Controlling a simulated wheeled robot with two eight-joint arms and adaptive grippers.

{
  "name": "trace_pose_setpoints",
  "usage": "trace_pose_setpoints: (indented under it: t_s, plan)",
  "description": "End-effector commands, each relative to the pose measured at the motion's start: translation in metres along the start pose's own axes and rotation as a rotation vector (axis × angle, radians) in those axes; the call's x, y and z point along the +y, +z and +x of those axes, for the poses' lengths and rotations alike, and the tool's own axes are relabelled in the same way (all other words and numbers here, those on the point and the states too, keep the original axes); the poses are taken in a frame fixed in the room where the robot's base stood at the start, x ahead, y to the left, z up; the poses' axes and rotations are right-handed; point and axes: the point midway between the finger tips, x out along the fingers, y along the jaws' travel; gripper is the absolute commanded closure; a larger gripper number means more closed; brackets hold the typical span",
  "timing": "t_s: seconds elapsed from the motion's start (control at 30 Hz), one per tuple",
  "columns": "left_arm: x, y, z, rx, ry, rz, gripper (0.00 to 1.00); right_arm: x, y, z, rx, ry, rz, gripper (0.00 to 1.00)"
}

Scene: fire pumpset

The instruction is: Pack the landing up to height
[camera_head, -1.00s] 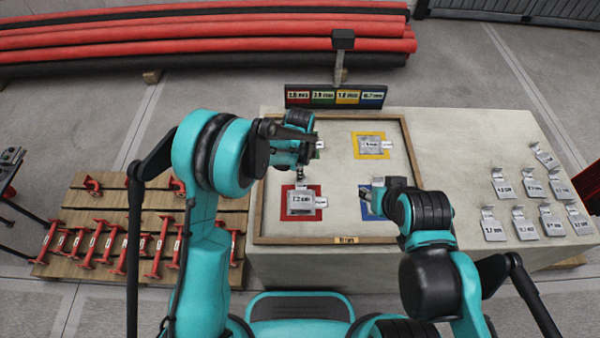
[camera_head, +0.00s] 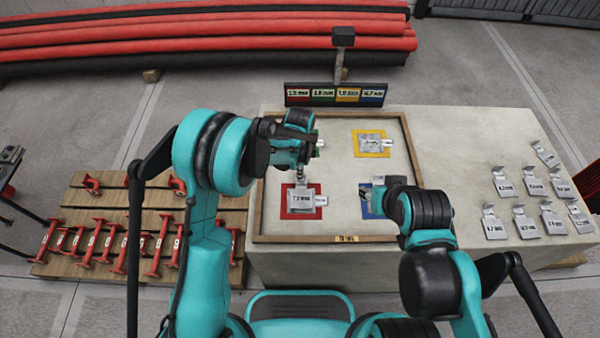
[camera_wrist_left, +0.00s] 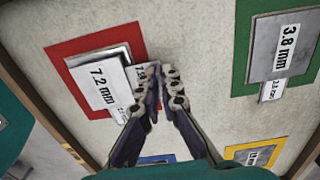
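A wood-framed board (camera_head: 258,213) has red, green, yellow and blue squares. A grey plate labelled 7.2 mm (camera_head: 300,202) lies on the red square (camera_head: 286,212); it shows larger in the left wrist view (camera_wrist_left: 88,82). Its tab points right. My left gripper (camera_head: 301,177) is over the board; its fingertips (camera_wrist_left: 164,75) are close together beside the tab and partly cover it. Whether they pinch the tab is unclear. A 3.8 mm plate (camera_wrist_left: 284,48) lies on the green square. A plate (camera_head: 370,145) lies on the yellow square. My right gripper (camera_head: 368,194) covers most of the blue square.
A four-colour label sign (camera_head: 335,95) stands at the board's back edge. Several loose tabbed plates (camera_head: 525,222) lie on the grey block's right side. Red brackets (camera_head: 105,243) lie on wooden slats at left. Red pipes (camera_head: 200,40) lie behind. The block between board and loose plates is clear.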

Motion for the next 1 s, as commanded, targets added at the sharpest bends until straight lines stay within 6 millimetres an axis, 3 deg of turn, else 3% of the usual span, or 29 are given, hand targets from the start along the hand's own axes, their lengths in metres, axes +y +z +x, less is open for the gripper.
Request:
trace_pose_setpoints:
  t_s: [0.43,0.53,0.87,1.0]
  plan:
    - [0.0,0.0,0.007,0.0,0.0,0.0,1.0,0.0,0.004,0.005,0.0,0.0,0.0,0.6]
    - [0.0,0.0,0.006,0.0,0.0,0.0,0.71,0.0,0.003,0.005,0.0,0.0,0.0,0.6]
    - [0.0,0.0,0.004,0.0,0.0,0.0,0.71,0.0,0.003,0.005,0.0,0.0,0.0,0.6]
    - [0.0,0.0,-0.011,0.0,0.0,0.0,0.71,0.0,0.003,0.005,0.0,0.0,0.0,0.6]
